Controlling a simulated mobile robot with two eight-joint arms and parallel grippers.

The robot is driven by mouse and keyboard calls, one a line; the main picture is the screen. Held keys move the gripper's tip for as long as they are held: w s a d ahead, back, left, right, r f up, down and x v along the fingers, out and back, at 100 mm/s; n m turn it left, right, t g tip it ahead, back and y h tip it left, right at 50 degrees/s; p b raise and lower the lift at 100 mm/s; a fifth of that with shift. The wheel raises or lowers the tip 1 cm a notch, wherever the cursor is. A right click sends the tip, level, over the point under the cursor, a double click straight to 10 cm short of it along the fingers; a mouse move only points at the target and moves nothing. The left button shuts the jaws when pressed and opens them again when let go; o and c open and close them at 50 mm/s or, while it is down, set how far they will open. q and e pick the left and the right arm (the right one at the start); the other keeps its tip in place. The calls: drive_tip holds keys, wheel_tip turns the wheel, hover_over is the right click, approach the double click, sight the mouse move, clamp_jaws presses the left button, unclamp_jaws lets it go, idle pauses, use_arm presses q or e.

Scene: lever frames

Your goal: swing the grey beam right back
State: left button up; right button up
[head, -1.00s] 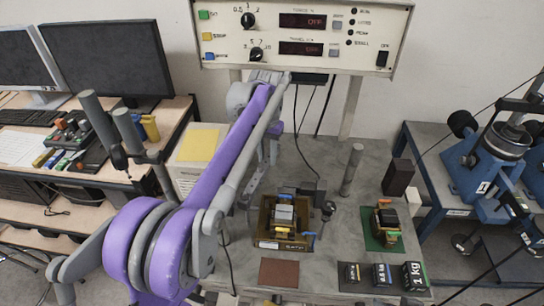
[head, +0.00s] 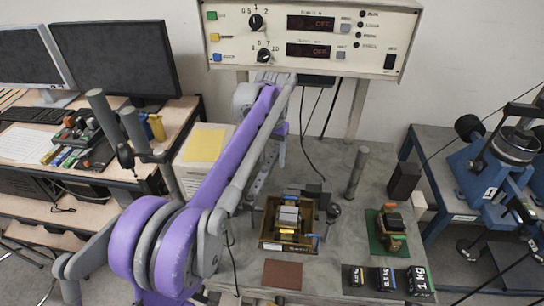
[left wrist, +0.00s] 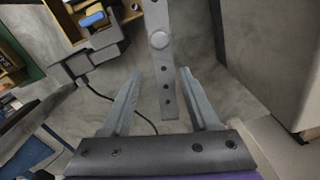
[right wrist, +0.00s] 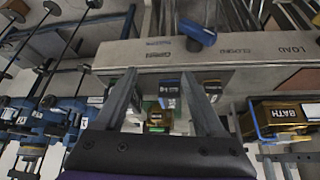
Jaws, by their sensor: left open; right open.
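The grey beam (left wrist: 160,60) is a flat bar with a row of holes and a round boss. In the left wrist view it runs down from the top edge, and its lower end lies between the spread fingers of my left gripper (left wrist: 160,75). A gap shows on each side of the bar. In the head view my left arm covers much of that area, and the left gripper (head: 281,152) shows only in part beside it. My right gripper (right wrist: 158,78) is open and empty in the right wrist view; it is not seen in the head view.
A brass-coloured box (head: 268,238) with a dark block stands on the grey bench, right of my left arm. A green plate (head: 375,236), an upright post (head: 357,172) and black weights (head: 385,280) are farther right. A control panel (head: 230,40) stands above the bench.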

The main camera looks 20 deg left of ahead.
use_arm(q)
wheel_tip(320, 180, up, 11)
drive_tip(key=p, duration=0.1)
drive_tip(key=shift+f, duration=0.15)
use_arm(e)
drive_tip(key=shift+w+r, duration=0.55)
drive_tip(key=shift+r, duration=0.35)
